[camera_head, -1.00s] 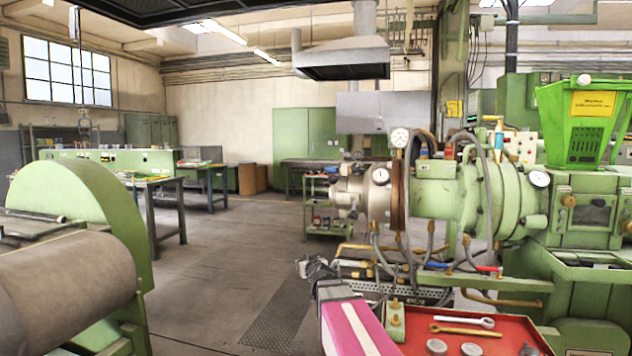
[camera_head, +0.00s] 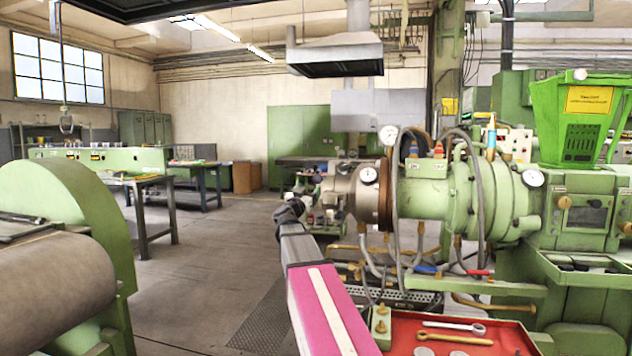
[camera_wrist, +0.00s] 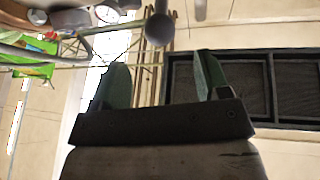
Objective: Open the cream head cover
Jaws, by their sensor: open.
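The cream-grey extruder head (camera_head: 345,192) is at the near left end of the green barrel, with a round gauge on it. Which part of it is the cover I cannot clearly tell. My gripper (camera_head: 290,212) is at the end of my arm, just left of the head's front face. In the wrist view my gripper (camera_wrist: 162,80) has its two fingers wide apart with nothing between them. A grey ball knob (camera_wrist: 160,29) on a stem shows beyond the fingertips, apart from them; its link to the cover is unclear.
The green extruder barrel (camera_head: 440,205) with hoses and gauges is right of the head. A red tray (camera_head: 400,335) with wrenches is below. A green machine with a large roller (camera_head: 60,285) stands at left. The floor between is clear.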

